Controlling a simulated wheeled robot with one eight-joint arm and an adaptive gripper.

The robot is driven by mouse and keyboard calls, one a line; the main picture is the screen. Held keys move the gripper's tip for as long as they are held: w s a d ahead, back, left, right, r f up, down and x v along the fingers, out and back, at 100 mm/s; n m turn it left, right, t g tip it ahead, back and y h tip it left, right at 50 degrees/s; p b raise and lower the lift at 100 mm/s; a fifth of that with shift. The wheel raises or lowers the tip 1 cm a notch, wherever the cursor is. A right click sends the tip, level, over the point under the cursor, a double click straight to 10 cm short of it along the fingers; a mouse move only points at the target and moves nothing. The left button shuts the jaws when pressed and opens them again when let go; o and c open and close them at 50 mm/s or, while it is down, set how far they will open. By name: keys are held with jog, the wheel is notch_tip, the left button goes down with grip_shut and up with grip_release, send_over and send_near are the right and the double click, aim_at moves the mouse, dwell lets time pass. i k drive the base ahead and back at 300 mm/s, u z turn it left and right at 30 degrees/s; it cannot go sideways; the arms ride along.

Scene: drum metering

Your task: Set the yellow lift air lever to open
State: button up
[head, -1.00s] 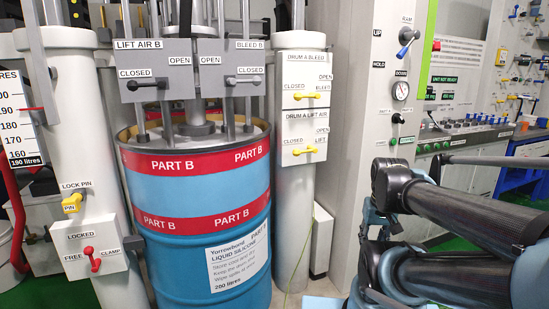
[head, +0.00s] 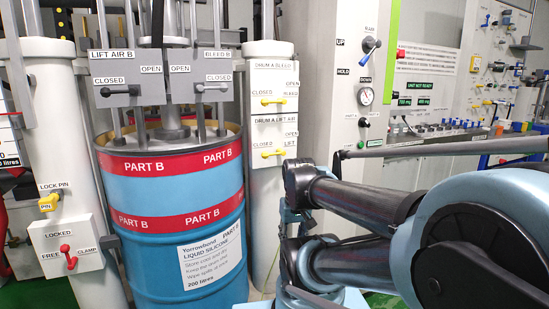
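The yellow lift air lever (head: 272,153) is on the white "Drum A lift air" plate (head: 274,134), low on the pale column right of the blue drum. The lever lies about level. My gripper cannot be made out in this view.
A similar yellow "Drum A bleed" lever (head: 273,101) is just above. The blue Part B drum (head: 160,190) stands left, with a black Lift Air B lever (head: 120,91) above it. A red clamp lever (head: 68,256) is at lower left. A control panel (head: 440,80) stands at right.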

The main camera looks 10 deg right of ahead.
aim_at(265, 154)
jog(key=z, duration=0.5)
jog(key=k, duration=1.6)
jog(key=u, duration=0.35)
jog(key=i, duration=1)
jog(key=z, duration=0.05)
